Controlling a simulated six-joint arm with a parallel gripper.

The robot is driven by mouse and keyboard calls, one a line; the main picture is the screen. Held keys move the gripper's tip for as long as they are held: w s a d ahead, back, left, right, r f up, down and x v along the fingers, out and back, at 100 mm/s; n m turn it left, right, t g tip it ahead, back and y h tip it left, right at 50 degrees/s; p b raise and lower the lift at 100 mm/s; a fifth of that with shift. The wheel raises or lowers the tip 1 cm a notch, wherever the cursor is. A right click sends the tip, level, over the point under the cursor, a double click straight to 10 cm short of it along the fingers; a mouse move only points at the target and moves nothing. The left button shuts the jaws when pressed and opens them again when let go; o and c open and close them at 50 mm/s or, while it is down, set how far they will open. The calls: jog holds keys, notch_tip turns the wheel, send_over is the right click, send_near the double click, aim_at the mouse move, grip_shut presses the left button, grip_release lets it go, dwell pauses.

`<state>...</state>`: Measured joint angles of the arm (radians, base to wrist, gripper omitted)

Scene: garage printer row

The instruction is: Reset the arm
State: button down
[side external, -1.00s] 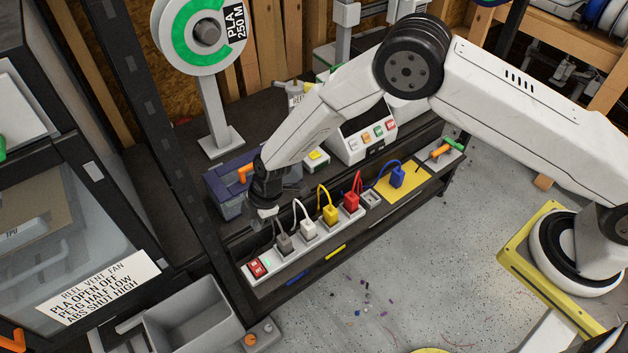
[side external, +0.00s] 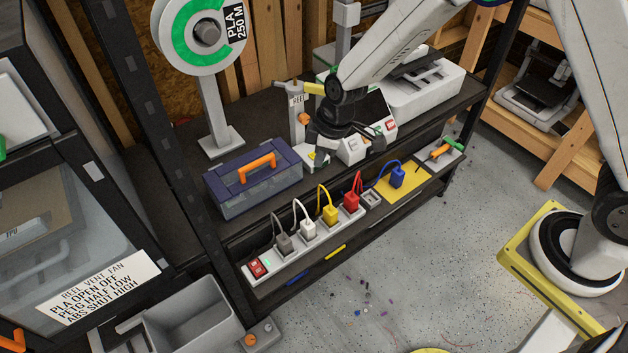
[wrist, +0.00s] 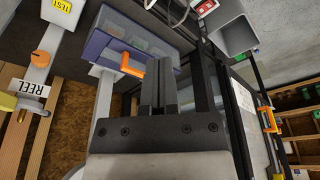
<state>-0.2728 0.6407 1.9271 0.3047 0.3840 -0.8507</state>
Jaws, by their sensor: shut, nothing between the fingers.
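My gripper (side external: 345,152) hangs over the shelf in the side external view, in front of the grey control box (side external: 382,130) and clear of the power strip. In the wrist view my gripper (wrist: 165,88) has its two dark fingers together with nothing between them. The power strip (side external: 283,266) lies along the shelf's front with a red switch (side external: 257,267) and grey, white, yellow and red plugs in it. The blue plug (side external: 397,176) stands apart on a yellow plate (side external: 412,188). My arm partly hides the control box.
A blue toolbox (side external: 252,178) with an orange handle stands on the shelf left of my gripper. A reel stand (side external: 210,100) rises behind it. A REEL post (side external: 297,118) stands close to my gripper. A grey bin (side external: 190,315) sits at lower left. The floor in front is open.

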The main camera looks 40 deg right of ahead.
jog(key=s+d+r+m+h, duration=0.1)
jog(key=s+d+r+m, duration=0.3)
jog(key=s+d, duration=0.3)
jog(key=s+d+r+m, duration=0.4)
jog(key=s+d+m, duration=0.1)
jog(key=s+d, duration=0.2)
jog(key=shift+s+d+m+t+h, duration=0.15)
jog(key=shift+s+m+t+h, duration=0.25)
jog(key=shift+s, duration=0.35)
